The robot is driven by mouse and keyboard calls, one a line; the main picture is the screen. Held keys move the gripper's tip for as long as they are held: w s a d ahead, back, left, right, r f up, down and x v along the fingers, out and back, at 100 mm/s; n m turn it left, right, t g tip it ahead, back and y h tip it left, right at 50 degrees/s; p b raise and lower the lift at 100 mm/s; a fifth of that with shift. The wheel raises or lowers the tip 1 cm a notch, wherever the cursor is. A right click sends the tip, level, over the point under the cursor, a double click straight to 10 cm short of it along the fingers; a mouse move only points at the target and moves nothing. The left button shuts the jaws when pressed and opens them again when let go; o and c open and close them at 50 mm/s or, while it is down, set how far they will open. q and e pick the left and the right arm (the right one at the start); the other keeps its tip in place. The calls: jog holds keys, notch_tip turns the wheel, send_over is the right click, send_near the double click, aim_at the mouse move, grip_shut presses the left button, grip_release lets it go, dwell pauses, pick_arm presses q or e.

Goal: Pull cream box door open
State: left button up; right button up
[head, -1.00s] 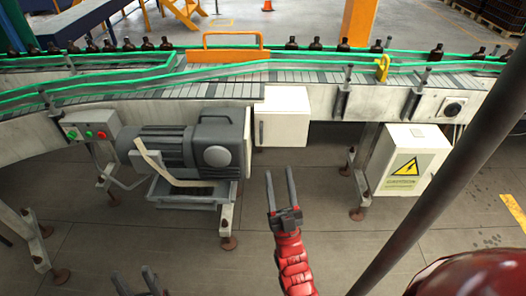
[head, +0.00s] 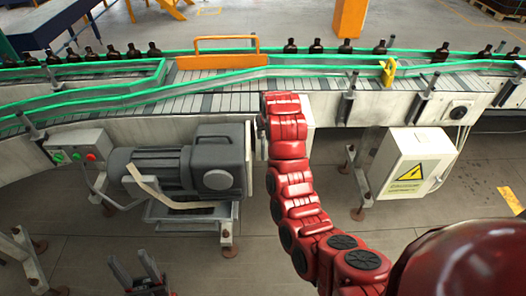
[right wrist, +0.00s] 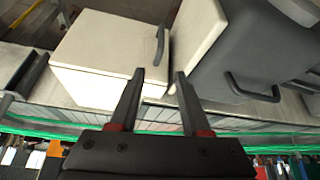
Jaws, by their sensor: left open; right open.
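The cream box (right wrist: 110,45) hangs under the conveyor beside the motor. Its door looks shut, with a dark bar handle (right wrist: 160,45) on the edge toward the motor. In the head view my right arm covers most of the box, leaving a narrow strip (head: 309,112) visible. My right gripper (right wrist: 159,76) is open, its two fingers pointing toward the box and handle; the handle appears just past the fingertips, not clearly between them. The head view hides this gripper behind my arm. My left gripper (head: 140,265) is open and empty, low at the bottom left.
The grey motor (head: 185,165) stands left of the box, with its dark handle (right wrist: 250,90) close to my right gripper. A cabinet with a yellow warning sign (head: 425,150) stands at the right. The conveyor (head: 215,100) with bottles runs above. Floor in front is clear.

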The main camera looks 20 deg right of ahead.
jog(key=g+b, duration=0.1)
jog(key=b, duration=0.4)
send_near(263, 150)
jog(key=p+x, duration=0.3)
jog(key=x, duration=0.7)
jog(key=shift+f, duration=0.15)
jog(key=shift+p+x, duration=0.3)
jog(key=shift+x, duration=0.85)
jog(key=shift+c, duration=0.3)
grip_shut()
jog(key=shift+s, duration=0.1)
